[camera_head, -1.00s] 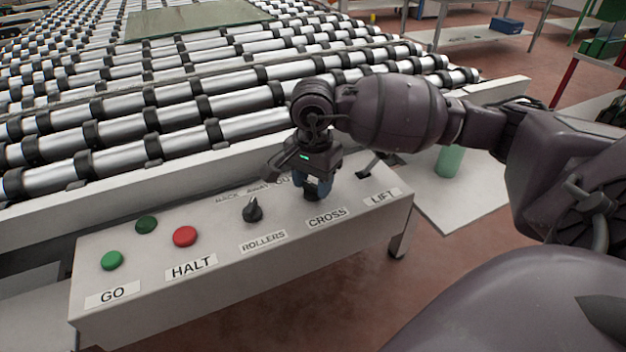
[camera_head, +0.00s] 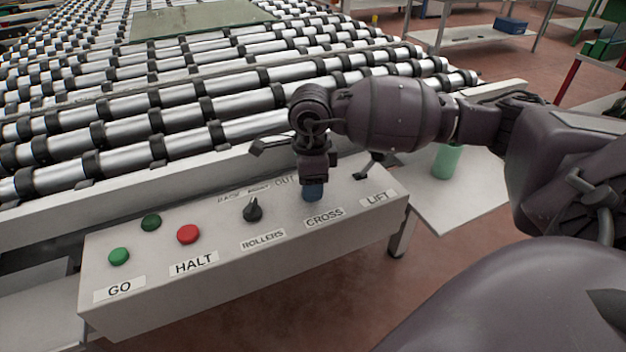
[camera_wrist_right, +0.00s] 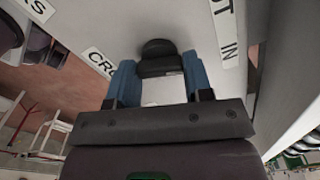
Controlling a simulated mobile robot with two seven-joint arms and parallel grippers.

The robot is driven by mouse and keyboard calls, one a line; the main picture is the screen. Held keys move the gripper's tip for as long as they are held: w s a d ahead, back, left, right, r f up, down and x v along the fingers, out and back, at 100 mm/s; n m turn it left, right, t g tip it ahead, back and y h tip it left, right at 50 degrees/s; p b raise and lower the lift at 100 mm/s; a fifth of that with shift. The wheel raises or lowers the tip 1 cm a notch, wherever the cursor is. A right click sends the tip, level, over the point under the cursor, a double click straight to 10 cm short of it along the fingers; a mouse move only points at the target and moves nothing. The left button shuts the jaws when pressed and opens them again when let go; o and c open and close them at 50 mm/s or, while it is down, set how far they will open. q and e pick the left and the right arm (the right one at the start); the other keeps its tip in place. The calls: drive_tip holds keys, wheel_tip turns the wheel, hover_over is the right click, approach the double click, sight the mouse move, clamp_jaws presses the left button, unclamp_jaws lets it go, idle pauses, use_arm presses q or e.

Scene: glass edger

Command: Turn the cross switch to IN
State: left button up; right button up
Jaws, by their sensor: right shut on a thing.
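The cross switch is a dark knob above the CROSS label (camera_head: 324,217) on the grey control panel (camera_head: 225,275). In the head view my right gripper (camera_head: 313,192) points down over it and hides it. In the right wrist view the dark knob (camera_wrist_right: 158,56) sits between my two blue fingers, and the gripper is shut on it. The IN label (camera_wrist_right: 229,51) is to the right of the knob in that view. The CROSS label also shows there, partly hidden (camera_wrist_right: 98,62). My left gripper is not in view.
The rollers switch (camera_head: 253,211), red HALT button (camera_head: 188,234) and green GO button (camera_head: 119,256) are left on the panel. The lift switch (camera_head: 368,167) is close on the right. The roller conveyor (camera_head: 180,120) runs behind. A green cylinder (camera_head: 446,162) stands on a low surface at right.

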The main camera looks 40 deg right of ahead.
drive_tip(key=m+p, duration=0.1)
drive_tip(key=m, duration=0.2)
drive_tip(key=shift+m, duration=0.3)
idle(0.5)
drive_tip(key=o, duration=0.9)
drive_tip(key=shift+c, duration=0.2)
drive_tip(key=shift+o, duration=0.3)
drive_tip(key=shift+r, duration=0.1)
